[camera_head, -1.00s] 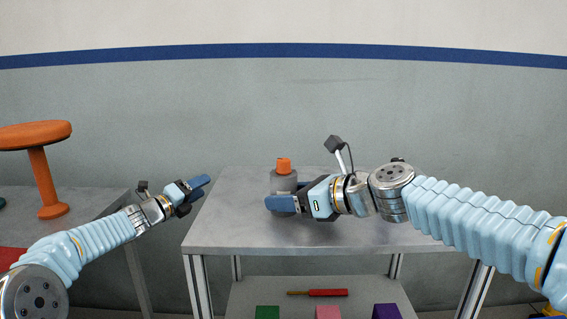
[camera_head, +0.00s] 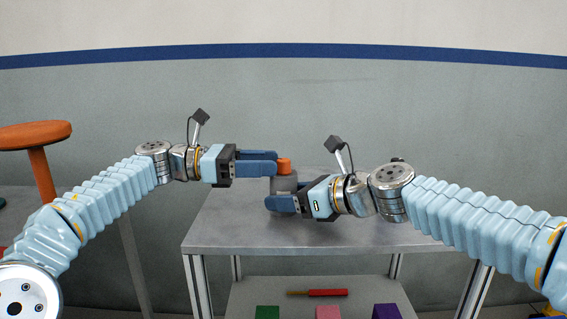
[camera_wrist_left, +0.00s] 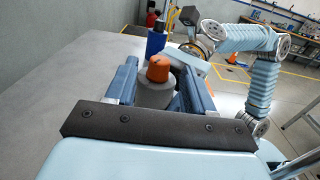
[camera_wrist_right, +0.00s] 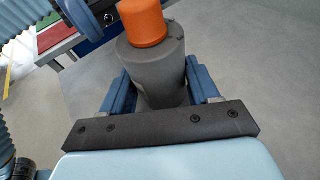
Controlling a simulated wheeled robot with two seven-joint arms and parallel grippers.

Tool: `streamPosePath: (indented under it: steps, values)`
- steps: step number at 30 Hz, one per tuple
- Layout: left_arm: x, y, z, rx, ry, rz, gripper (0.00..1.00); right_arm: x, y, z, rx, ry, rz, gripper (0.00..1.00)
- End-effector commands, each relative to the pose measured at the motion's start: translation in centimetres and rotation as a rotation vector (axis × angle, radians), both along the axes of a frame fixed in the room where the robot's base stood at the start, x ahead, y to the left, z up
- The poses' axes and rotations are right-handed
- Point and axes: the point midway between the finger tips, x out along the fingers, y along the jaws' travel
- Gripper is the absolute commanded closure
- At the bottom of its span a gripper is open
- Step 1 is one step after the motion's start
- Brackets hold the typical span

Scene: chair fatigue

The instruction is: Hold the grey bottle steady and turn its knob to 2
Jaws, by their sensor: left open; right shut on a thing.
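The grey bottle (camera_head: 284,184) stands upright on the grey table, with an orange knob (camera_head: 284,165) on top. My right gripper (camera_head: 272,203) is shut around the bottle's body; the right wrist view shows the bottle (camera_wrist_right: 160,72) between its fingers. My left gripper (camera_head: 277,163) is open at knob height, its fingers pointing right. In the left wrist view the orange knob (camera_wrist_left: 158,68) lies between the tips of the spread fingers, with a gap at the sides. I cannot read any number on the knob.
A shelf below holds a red screwdriver (camera_head: 327,293) and green, pink and purple blocks (camera_head: 328,312). An orange stool-like object (camera_head: 38,150) stands on a table at the left.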

Motion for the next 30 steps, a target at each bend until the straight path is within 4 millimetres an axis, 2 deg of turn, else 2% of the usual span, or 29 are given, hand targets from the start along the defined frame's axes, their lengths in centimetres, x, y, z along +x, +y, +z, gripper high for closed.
streamPosePath:
  steps: [3, 7, 18, 27, 30]
  values:
    - [0.0, -2.1, -0.1, 0.000, 0.001, -0.003, 0.47, 0.0, 0.0, 0.0, 0.000, 0.000, 0.001, 0.57]
    - [0.0, -3.5, 0.0, -0.001, 0.001, -0.001, 0.47, 0.0, 0.0, 0.0, 0.000, 0.000, 0.001, 0.57]
    - [0.0, -4.1, 0.0, -0.001, 0.001, 0.001, 0.49, 0.0, 0.0, 0.0, 0.000, 0.000, 0.001, 0.57]
    - [0.0, -4.1, 0.0, -0.001, 0.001, 0.001, 0.95, 0.0, 0.0, 0.0, 0.000, 0.000, 0.001, 0.57]
    - [0.1, -4.1, 0.0, -0.001, 0.001, -0.003, 0.97, 0.0, 0.0, 0.0, 0.000, 0.000, 0.001, 0.57]
